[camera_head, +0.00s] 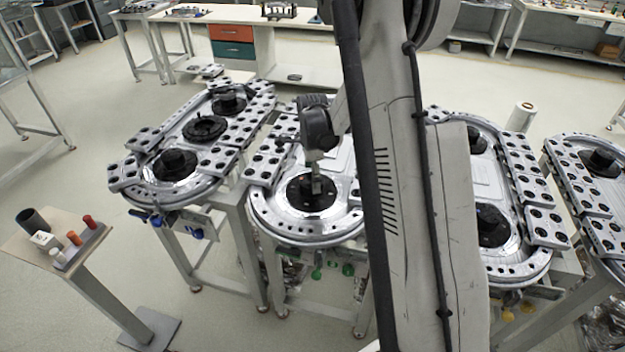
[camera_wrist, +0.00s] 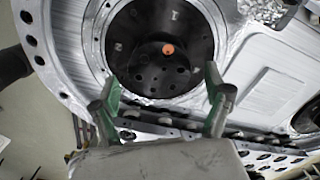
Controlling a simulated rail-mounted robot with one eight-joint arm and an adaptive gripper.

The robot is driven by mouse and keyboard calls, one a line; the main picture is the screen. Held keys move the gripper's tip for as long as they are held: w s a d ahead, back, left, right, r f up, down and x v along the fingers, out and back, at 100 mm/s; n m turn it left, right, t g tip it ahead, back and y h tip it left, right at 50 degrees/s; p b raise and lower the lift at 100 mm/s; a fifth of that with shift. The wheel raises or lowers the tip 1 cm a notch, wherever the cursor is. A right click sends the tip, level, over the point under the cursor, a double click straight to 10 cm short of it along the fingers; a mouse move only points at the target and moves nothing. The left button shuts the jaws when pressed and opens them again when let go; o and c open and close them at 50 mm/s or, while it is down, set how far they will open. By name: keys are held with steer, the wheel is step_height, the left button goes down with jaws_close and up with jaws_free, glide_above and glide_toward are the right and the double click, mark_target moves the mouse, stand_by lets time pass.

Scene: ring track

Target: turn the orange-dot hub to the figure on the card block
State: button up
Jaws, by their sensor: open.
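The orange-dot hub (camera_wrist: 150,65) is a black round hub on a silver ring-track table, with an orange dot (camera_wrist: 168,48) on its top. Several small pale figures sit on the dark ring around it; I cannot read them surely. In the wrist view my gripper (camera_wrist: 163,98) is open, its two green-padded fingers apart at the near edge of the hub. In the head view my gripper (camera_head: 317,187) points down over the hub (camera_head: 303,195) on the middle table. A white card block (camera_head: 45,241) stands on the side stand at left; its figure is too small to read.
Other ring-track tables stand to the left (camera_head: 190,190) and right (camera_head: 495,260). My arm hides part of the middle table.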

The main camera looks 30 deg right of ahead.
steer(key=shift+f, duration=1.2)
steer(key=c, duration=1.2)
steer(key=shift+b, duration=0.35)
